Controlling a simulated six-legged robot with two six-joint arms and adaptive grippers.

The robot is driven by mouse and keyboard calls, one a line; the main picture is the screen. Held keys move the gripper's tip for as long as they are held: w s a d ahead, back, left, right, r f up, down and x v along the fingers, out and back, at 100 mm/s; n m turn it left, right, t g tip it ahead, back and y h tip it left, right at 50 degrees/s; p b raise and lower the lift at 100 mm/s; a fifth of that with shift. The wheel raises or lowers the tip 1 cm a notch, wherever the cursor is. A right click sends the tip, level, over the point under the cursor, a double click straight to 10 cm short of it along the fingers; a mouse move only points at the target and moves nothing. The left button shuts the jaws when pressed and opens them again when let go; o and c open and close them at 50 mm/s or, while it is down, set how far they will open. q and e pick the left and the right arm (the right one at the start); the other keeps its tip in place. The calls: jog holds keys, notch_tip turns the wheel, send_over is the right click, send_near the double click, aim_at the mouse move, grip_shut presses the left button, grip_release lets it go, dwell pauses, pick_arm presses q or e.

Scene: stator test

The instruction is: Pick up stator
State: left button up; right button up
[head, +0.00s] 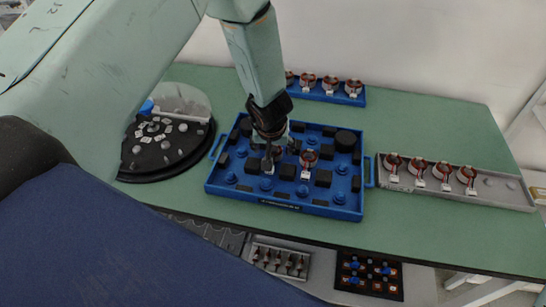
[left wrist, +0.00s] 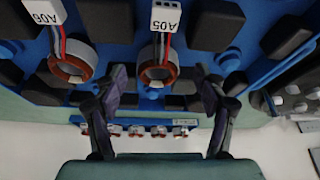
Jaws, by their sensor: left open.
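A blue tray (head: 222,188) on the green table holds two copper-wound ring stators with white connectors. One stator (head: 309,158) stands clear in the head view and also shows at upper left in the left wrist view (left wrist: 73,62). The other, whose connector is marked A05, lies under my left gripper (head: 276,150) and is partly hidden in the head view. In the left wrist view this A05 stator (left wrist: 158,73) shows between the spread fingers of my left gripper (left wrist: 163,88). The fingers are open and empty; contact with it cannot be told. My right gripper is not in view.
Black blocks and blue knobs crowd the tray. A grey rack (head: 510,191) with several stators stands at right, a blue rack (head: 316,93) with more behind. A round black fixture (head: 165,152) is at left. Bins (head: 368,276) sit below the front edge. The table's back right is clear.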

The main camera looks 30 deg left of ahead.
pick_arm(q)
jog(key=shift+w+a+f, duration=0.1)
jog(key=shift+w+f, duration=0.05)
jog(key=shift+f, duration=0.45)
jog(key=shift+w+f, duration=0.1)
jog(key=shift+w, duration=0.05)
jog(key=shift+d, duration=0.2)
jog(key=shift+a, duration=0.15)
jog(key=c, duration=1.1)
jog(key=shift+c, duration=1.2)
